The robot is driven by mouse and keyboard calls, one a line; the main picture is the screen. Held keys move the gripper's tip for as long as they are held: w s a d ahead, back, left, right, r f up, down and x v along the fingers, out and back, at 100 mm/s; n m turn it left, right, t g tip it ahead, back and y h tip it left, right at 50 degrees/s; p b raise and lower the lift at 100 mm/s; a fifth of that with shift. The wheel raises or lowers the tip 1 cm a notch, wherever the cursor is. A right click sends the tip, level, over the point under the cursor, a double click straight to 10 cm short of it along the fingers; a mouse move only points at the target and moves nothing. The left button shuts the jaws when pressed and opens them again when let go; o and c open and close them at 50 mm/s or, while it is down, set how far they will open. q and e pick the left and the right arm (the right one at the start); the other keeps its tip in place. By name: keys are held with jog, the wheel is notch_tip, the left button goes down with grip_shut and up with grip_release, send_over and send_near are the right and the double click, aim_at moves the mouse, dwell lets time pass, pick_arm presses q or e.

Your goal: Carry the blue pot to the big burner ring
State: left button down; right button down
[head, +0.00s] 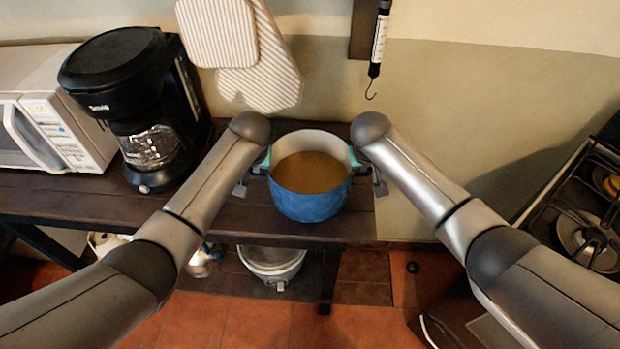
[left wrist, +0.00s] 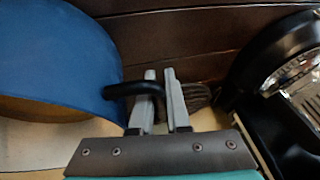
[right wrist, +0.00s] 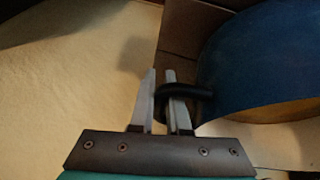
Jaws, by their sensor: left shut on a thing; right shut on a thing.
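The blue pot (head: 309,201) holds a brown liquid and stands upright at the right part of the dark wooden shelf. In the head view I cannot tell whether its bottom touches the shelf. My left gripper (left wrist: 163,88) is shut on the pot's dark left handle (left wrist: 125,90). My right gripper (right wrist: 162,88) is shut on the other dark handle (right wrist: 195,91). In the head view, both arms reach in to the pot's two sides. The big burner ring (head: 588,241) seems to be on the stove at the right edge, partly cut off.
A black coffee maker (head: 112,70) and a white microwave (head: 65,125) stand left of the pot on the shelf (head: 225,222). Striped mitts (head: 262,75) and a hook scale (head: 379,45) hang behind. A floor gap separates shelf and stove (head: 545,205).

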pick_arm(q)
jog(key=shift+w+r, duration=0.15)
jog(key=shift+r, duration=0.1)
pick_arm(e)
jog(key=shift+w+r, duration=0.2)
pick_arm(q)
jog(key=shift+r, duration=0.1)
pick_arm(e)
jog(key=shift+r, duration=0.1)
